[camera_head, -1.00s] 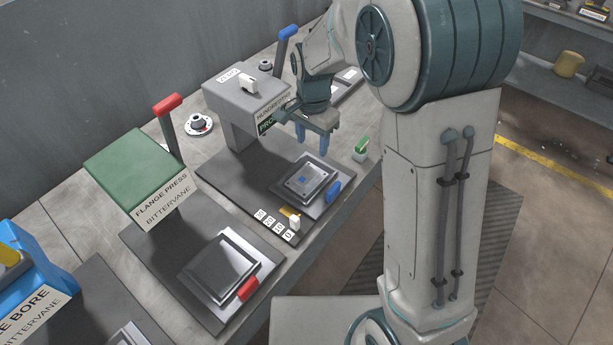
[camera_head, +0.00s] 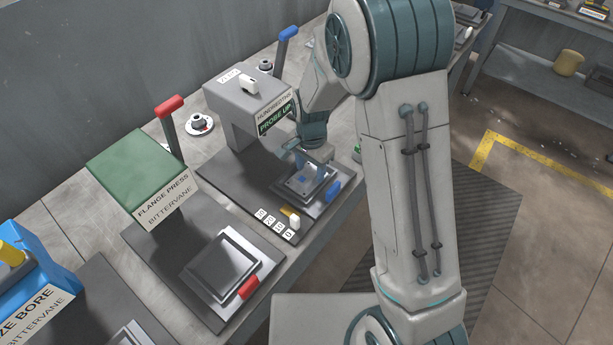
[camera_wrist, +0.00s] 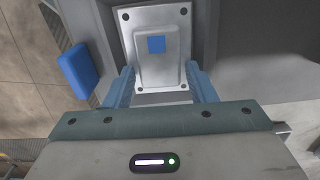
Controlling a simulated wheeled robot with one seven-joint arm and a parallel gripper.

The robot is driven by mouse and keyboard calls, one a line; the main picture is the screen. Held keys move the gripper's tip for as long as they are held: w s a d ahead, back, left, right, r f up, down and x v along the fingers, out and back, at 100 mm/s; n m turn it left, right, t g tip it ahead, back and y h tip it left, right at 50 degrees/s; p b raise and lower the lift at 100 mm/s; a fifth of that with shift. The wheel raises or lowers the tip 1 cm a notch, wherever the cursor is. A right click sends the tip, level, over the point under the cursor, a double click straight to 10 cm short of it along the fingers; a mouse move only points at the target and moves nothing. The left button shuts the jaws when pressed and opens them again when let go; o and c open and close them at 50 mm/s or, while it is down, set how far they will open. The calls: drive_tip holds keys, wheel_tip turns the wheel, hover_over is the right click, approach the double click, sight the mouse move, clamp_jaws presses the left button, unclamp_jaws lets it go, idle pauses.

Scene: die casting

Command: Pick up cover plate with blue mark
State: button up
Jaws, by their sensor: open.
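The cover plate (camera_wrist: 172,72) is a grey metal plate with a raised middle, corner holes and a blue square mark (camera_wrist: 156,44). In the head view the plate (camera_head: 296,184) lies on the fixture of the station with the "PROBE UP" display. My gripper (camera_wrist: 162,84) is open, with one blue finger at each side of the plate's near part. In the head view my gripper (camera_head: 308,164) is low over the plate's far side and hides part of it. I cannot tell whether the fingers touch the plate.
A blue block (camera_head: 332,190) sits at the fixture's right edge. The grey probe housing (camera_head: 243,100) stands close to the left of my gripper. The flange press (camera_head: 140,170), with a red-handled lever and a bare plate, is nearer. Labelled tiles (camera_head: 276,224) lie in front.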

drive_tip(key=c, duration=1)
drive_tip(key=shift+o, duration=0.2)
drive_tip(key=shift+r, duration=0.15)
